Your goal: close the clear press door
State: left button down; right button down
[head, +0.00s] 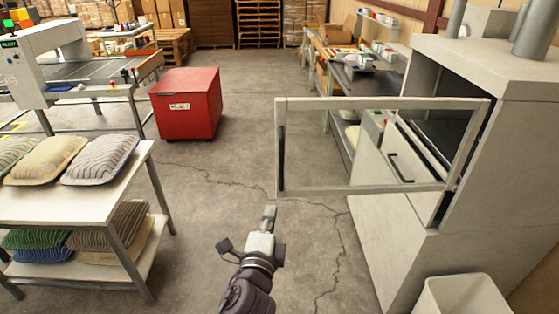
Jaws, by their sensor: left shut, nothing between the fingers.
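The clear press door (378,103) is a pale frame around a see-through pane. It stands swung open to the left from the grey press (400,240) on the right. A dark upright handle (281,158) is on the door's left, free edge. The press opening behind the door is dark, and part of it is seen through the pane. My left gripper (269,212) is shut and empty, just below the door's lower left corner in the picture. I cannot tell how far apart they are in depth. My right gripper is not in view.
A table (135,172) with striped pillows (101,159) on two levels stands at the left. A red bin (187,103) stands beyond it. A white open bin (462,295) is at the lower right, beside the press. Cracked bare floor lies between the table and the press.

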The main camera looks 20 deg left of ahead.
aim_at(281, 171)
pick_arm(q)
jog(key=p+x, duration=0.4)
jog(key=x, duration=0.9)
jog(key=shift+d+r, duration=0.1)
jog(key=shift+w+a, duration=0.2)
jog(key=shift+w, duration=0.3)
